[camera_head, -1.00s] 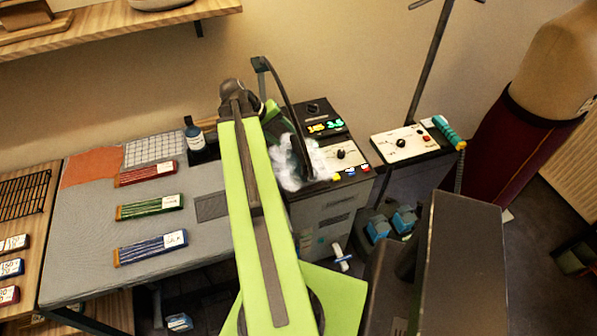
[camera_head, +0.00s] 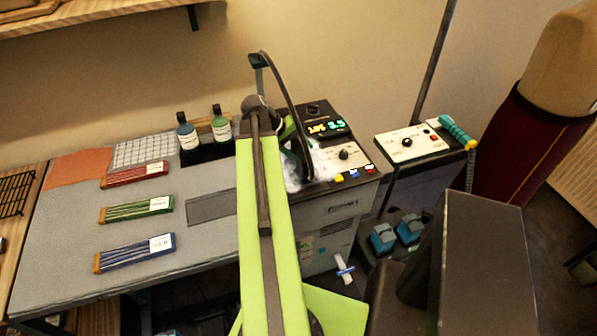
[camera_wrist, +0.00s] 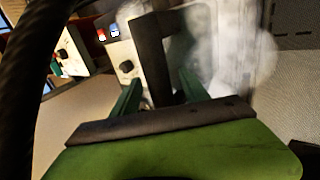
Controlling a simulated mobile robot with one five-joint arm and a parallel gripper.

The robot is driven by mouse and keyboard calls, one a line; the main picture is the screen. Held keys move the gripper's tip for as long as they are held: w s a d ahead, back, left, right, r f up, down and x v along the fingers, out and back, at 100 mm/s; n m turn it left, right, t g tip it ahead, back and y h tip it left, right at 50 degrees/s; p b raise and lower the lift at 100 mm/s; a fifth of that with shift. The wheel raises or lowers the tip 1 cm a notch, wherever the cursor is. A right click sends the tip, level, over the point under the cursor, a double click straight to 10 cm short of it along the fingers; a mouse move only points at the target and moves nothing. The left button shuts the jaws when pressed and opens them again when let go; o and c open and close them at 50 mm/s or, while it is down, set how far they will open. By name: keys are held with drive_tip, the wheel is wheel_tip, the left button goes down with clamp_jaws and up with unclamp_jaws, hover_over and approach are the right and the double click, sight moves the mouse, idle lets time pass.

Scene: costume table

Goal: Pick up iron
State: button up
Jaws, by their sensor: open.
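The iron is mostly hidden behind my arm in the head view, with white steam (camera_head: 318,168) around its spot on the control unit. In the wrist view its dark angular handle (camera_wrist: 152,55) stands up between and beyond the green fingers, with steam around it. My gripper (camera_wrist: 158,88) is open, one finger on each side of the handle in the picture. I cannot tell whether either finger touches it. In the head view my gripper (camera_head: 288,130) is partly hidden behind my arm's end.
A dark hose (camera_head: 290,90) arches over the control unit (camera_head: 330,205). Two bottles (camera_head: 188,138) stand left of my arm. Several labelled packs, such as the green one (camera_head: 137,208), lie on the grey table (camera_head: 80,225). A teal-handled tool (camera_head: 457,132) rests on the right-hand panel.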

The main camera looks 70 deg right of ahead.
drive_tip(key=shift+r, duration=0.1)
clamp_jaws()
idle(1.2)
